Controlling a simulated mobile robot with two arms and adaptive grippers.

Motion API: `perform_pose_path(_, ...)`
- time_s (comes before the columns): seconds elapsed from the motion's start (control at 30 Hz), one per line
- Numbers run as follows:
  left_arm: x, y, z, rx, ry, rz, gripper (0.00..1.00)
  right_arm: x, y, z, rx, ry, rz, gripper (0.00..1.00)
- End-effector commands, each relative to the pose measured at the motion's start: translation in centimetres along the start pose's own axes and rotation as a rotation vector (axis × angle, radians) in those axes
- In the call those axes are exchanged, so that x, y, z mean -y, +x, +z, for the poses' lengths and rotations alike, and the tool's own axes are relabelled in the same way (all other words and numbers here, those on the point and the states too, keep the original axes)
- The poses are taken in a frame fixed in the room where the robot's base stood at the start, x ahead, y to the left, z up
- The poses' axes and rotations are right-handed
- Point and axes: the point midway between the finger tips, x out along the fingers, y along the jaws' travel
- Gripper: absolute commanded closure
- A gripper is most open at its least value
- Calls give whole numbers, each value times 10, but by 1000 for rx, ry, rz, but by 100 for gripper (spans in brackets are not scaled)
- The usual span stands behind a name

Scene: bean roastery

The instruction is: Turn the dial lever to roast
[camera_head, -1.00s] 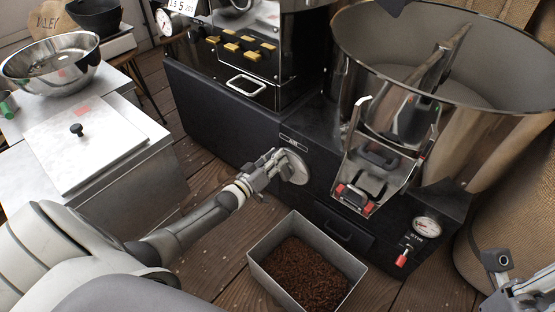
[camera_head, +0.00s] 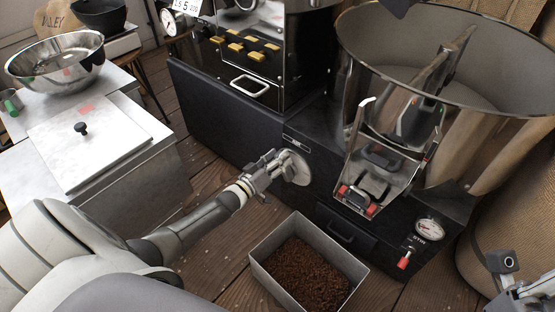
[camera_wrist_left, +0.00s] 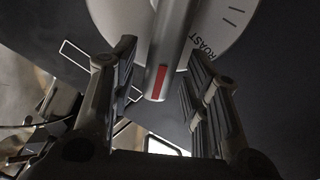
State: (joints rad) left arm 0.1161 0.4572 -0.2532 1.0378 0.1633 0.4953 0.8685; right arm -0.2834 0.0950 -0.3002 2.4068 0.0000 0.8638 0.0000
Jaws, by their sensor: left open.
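The round pale dial (camera_head: 297,168) is on the dark front of the roaster, and it also shows in the left wrist view (camera_wrist_left: 225,22). There its grey lever (camera_wrist_left: 172,45) has a red mark near its lower end. The word ROAST stands on the dial to the right of the lever. My left gripper (camera_head: 277,165) is at the dial, in front of its left part. In the left wrist view it is open, with one finger on each side of the lever and visible gaps to both. My right gripper (camera_head: 520,290) is partly in view at the lower right corner, away from the dial.
A metal bin of brown coffee (camera_head: 305,275) stands on the floor below the dial. A large steel drum (camera_head: 490,110) and chute (camera_head: 365,185) are to the right, with a red-handled lever (camera_head: 404,260). A metal cabinet (camera_head: 150,160) with a bowl (camera_head: 55,62) is at left.

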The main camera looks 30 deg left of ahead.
Motion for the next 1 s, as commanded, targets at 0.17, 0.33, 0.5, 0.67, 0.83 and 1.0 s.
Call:
perform_pose_path(0.17,0,-6,0,0,1,0,57,-1,-2,1,9,-1,6,100)
perform_pose_path(0.33,0,-28,0,2,1,0,57,0,-1,1,6,-1,4,100)
perform_pose_path(0.5,1,-61,1,3,0,-1,57,0,-1,1,5,0,3,100)
perform_pose_path(0.67,1,-90,1,3,1,-1,57,0,-1,1,4,0,2,100)
perform_pose_path(0.83,1,-111,1,1,0,-2,57,0,-1,1,4,0,2,100)
perform_pose_path(1.0,0,-120,0,0,-1,-1,57,0,-1,0,4,0,2,100)
